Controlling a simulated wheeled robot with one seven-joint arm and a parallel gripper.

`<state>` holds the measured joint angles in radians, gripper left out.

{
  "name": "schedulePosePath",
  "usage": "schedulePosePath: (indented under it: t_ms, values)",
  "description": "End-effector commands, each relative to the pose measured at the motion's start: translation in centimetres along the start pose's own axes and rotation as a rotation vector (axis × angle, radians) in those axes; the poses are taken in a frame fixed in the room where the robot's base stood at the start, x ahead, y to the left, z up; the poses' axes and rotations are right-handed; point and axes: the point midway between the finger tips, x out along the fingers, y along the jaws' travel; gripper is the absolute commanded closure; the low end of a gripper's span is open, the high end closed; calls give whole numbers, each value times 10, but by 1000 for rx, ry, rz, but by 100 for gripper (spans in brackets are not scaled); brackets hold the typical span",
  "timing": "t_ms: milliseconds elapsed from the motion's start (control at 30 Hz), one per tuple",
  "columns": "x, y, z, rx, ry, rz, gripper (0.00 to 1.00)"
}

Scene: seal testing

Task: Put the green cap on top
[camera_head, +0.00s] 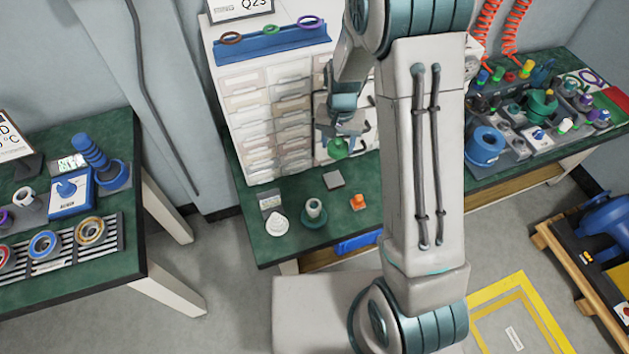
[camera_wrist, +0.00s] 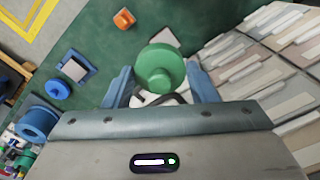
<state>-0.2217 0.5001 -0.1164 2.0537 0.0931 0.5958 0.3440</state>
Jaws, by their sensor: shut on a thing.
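The green cap (camera_head: 338,149) is held in my gripper (camera_head: 338,136), above the green table and in front of the drawer cabinet. In the wrist view the round green cap (camera_wrist: 160,62) sits between the two blue fingers of my gripper (camera_wrist: 157,72), which is shut on it. The cap is clear of the table. A grey-green flanged cylinder (camera_head: 314,211) with a dark top stands upright on the table, below and left of my gripper in the head view. The task does not name what the cap goes on top of.
A white cone-shaped piece (camera_head: 277,224), an orange block (camera_head: 358,202) and a grey square plate (camera_head: 334,180) are on the table. The drawer cabinet (camera_head: 262,105) stands close behind my gripper. Crowded fixtures stand on the right bench, including a blue cylinder (camera_head: 485,146).

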Motion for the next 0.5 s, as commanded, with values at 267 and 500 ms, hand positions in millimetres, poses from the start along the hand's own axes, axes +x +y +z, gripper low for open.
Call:
schedulePosePath:
  t_ms: [267,500]
  values:
    - [47,-31,68,310,-1,-1,70]
    - [60,-38,94,448,1,-5,70]
